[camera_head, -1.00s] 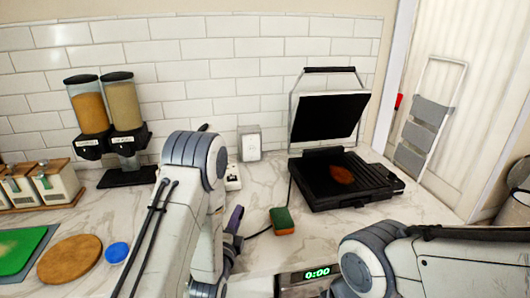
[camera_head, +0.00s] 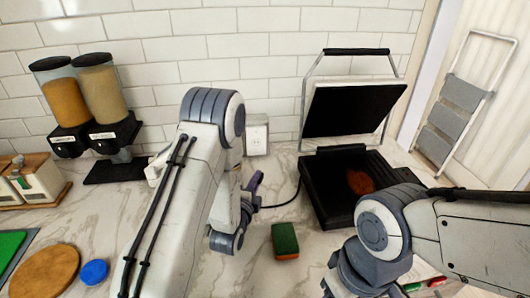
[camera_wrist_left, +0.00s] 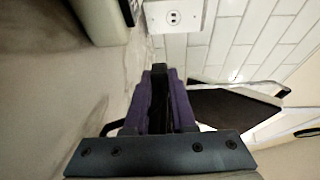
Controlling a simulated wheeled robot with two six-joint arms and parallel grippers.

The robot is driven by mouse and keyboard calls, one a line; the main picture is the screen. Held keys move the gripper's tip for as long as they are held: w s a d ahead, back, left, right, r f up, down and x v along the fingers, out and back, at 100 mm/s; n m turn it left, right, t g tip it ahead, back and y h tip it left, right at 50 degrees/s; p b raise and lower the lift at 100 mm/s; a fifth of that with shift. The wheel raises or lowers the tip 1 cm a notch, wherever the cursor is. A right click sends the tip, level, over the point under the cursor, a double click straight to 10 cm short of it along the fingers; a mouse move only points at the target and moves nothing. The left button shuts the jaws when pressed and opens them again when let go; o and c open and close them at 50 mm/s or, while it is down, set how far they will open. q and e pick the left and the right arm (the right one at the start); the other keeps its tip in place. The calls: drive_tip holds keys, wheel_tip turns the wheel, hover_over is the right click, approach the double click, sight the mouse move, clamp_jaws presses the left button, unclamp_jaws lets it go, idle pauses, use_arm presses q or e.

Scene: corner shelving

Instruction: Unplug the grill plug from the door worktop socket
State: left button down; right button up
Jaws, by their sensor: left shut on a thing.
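The open grill (camera_head: 325,195) stands on the marble worktop with its lid raised. Its black cable (camera_head: 285,201) runs left to my left gripper (camera_head: 253,190), partly hidden behind my arm. In the left wrist view, the purple fingers (camera_wrist_left: 160,100) are shut on the black plug (camera_wrist_left: 159,82). A white wall socket (camera_head: 257,134) is behind the gripper; in the left wrist view the socket (camera_wrist_left: 173,17) shows a bare face, and the plug appears apart from it. My right arm is at the lower right; its gripper is out of view.
A green and orange sponge (camera_head: 285,240) lies right of my left gripper. Two dispensers (camera_head: 85,105), a round wooden board (camera_head: 45,272) and a blue lid (camera_head: 94,271) are at the left. A step ladder (camera_head: 460,100) leans at the right.

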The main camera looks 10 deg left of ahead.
sight(263, 178)
use_arm(q)
drive_tip(key=w+d+r+m+g+p, duration=0.1)
drive_tip(key=w+r+g+p, duration=0.35)
drive_tip(key=p, duration=0.55)
drive_tip(key=shift+h, duration=0.4)
drive_tip(key=shift+s+d+f+b, duration=0.1)
drive_tip(key=shift+f+b, duration=1.85)
drive_tip(key=shift+f, duration=1.15)
use_arm(e)
wheel_tip(263, 178, up, 8)
drive_tip(key=shift+r, duration=0.1)
use_arm(q)
drive_tip(key=c, duration=0.7)
unclamp_jaws()
drive_tip(key=shift+o, duration=0.2)
use_arm(e)
drive_tip(key=shift+s, duration=0.1)
use_arm(q)
drive_tip(key=shift+s, duration=0.15)
